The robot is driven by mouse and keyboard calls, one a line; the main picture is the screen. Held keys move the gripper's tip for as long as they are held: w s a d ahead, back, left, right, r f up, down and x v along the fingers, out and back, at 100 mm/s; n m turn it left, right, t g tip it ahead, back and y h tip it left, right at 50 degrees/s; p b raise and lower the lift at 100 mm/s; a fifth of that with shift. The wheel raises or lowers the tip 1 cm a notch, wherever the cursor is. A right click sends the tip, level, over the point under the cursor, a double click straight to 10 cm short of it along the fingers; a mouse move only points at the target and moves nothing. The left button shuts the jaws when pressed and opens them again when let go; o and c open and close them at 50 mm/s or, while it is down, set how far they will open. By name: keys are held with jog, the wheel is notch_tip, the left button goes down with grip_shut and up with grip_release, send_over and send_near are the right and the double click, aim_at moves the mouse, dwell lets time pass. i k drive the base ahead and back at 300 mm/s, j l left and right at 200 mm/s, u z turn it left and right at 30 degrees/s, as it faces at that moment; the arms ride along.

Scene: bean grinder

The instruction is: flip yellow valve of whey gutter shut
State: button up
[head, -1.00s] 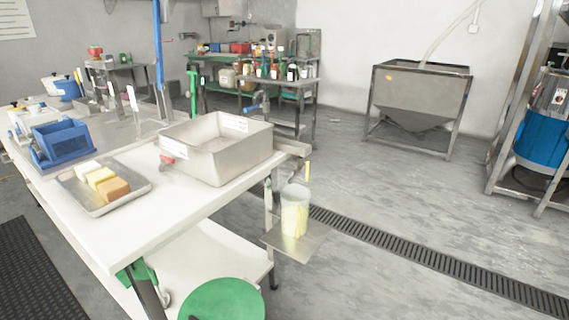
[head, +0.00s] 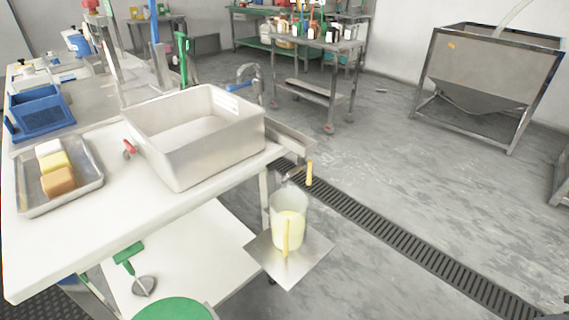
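The yellow valve handle (head: 309,173) stands upright at the right end of the white table, at the outlet below the metal gutter (head: 291,140). The gutter juts out from beside a large steel basin (head: 205,170). Below the outlet, a clear jug (head: 289,205) with pale yellow liquid stands on a small metal shelf (head: 315,262). A yellow upright strip shows at the jug's front; I cannot tell what it is. The valve's inner state is hidden. My gripper is not in view.
A red-handled valve (head: 128,149) is at the basin's left. A tray (head: 88,192) of blocks and a blue crate (head: 40,110) are on the table (head: 120,235). A green round top (head: 175,309) is in front. Floor right of the shelf is free, crossed by a drain grate (head: 400,238).

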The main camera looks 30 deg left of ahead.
aim_at(309, 162)
jog(key=i+u, duration=0.25)
jog(key=u, duration=0.2)
jog(key=i+u, duration=0.3)
jog(key=u, duration=0.2)
jog(key=i+l+u, duration=0.15)
jog(key=u, duration=0.3)
jog(key=i, duration=0.05)
